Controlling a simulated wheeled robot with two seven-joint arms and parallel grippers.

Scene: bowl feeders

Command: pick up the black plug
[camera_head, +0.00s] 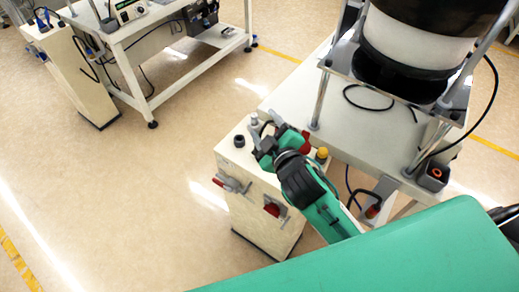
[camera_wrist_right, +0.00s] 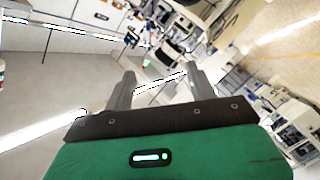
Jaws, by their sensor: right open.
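A small black round piece (camera_head: 239,141), which looks like the black plug, stands on the top left of the white control cabinet (camera_head: 250,212). My right gripper (camera_head: 262,127) is just to the right of it in the head view, over the cabinet's top and apart from the black piece. Its two fingers also show in the right wrist view (camera_wrist_right: 160,82), spread with nothing between them. The wrist view looks out across the room, and I cannot make out the plug there. My left gripper is not in view.
The cabinet top also bears a yellow button (camera_head: 322,153) and a red piece (camera_head: 305,146). Red switches (camera_head: 271,209) stick out of its front. A bowl feeder (camera_head: 415,50) stands on the table at right. Open floor (camera_head: 110,210) lies to the left.

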